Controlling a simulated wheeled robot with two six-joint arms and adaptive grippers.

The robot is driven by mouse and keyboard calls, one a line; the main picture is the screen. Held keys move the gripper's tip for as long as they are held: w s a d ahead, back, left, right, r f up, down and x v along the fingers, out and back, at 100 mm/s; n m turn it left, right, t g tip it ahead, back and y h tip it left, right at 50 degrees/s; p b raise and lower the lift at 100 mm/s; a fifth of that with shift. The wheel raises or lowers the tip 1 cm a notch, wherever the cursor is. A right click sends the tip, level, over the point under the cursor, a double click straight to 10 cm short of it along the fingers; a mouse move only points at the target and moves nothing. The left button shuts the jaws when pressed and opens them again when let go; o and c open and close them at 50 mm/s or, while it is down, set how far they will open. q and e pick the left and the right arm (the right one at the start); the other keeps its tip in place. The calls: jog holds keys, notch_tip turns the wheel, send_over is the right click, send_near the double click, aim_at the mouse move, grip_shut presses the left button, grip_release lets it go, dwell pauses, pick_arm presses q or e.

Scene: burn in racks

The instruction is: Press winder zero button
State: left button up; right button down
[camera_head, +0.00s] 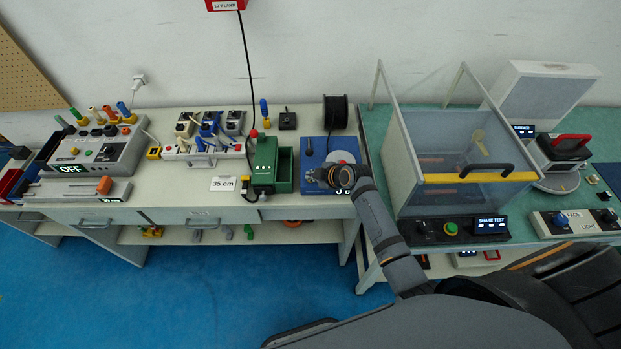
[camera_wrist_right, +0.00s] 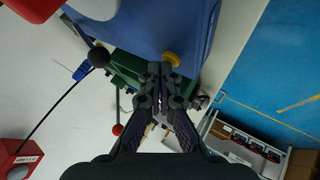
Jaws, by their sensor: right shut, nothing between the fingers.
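The winder is a blue box (camera_head: 312,157) on the left bench's right end, with a pale disc on top and a partly covered display on its front edge. My right gripper (camera_head: 318,176) is over its front left part and hides some of it. In the right wrist view the blue winder body (camera_wrist_right: 165,28) fills the top, with a round yellow button (camera_wrist_right: 172,58) on it. My shut, empty right gripper (camera_wrist_right: 160,78) has its fingertips just below that button in the picture; I cannot tell whether they touch. My left gripper is out of view.
A green box (camera_head: 265,166) stands close left of the winder, with a "35 cm" card (camera_head: 223,184) beside it. A black spool (camera_head: 335,112) is behind the winder. A clear-walled shake test enclosure (camera_head: 402,165) stands to the right. A red lamp box (camera_head: 226,5) hangs above.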

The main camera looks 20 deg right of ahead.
jog(key=shift+r+p, duration=0.35)
jog(key=shift+r, duration=0.25)
notch_tip(320, 180, up, 5)
jog(key=p, duration=0.4)
jog(key=shift+r+p, duration=0.1)
jog(key=shift+p, duration=0.25)
dwell(0.3)
